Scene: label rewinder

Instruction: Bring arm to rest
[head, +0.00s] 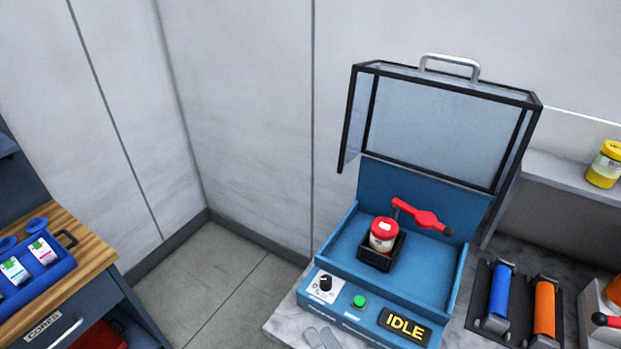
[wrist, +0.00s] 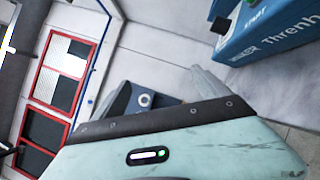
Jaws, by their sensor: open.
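The machine's clear lid (head: 430,125) with a dark frame is raised. Inside the machine, a red-lidded jar (head: 383,235) stands upright in a small black holder (head: 375,260). A red lever (head: 420,214) lies behind it. The machine's display (head: 404,327) reads IDLE.
At right, a blue roller (head: 501,290) and an orange roller (head: 544,308) sit on a dark base. A yellow-lidded jar (head: 604,165) stands on a shelf. At left, a wooden-topped cabinet (head: 95,262) holds a blue tray (head: 62,268). Open floor (head: 215,265) lies between.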

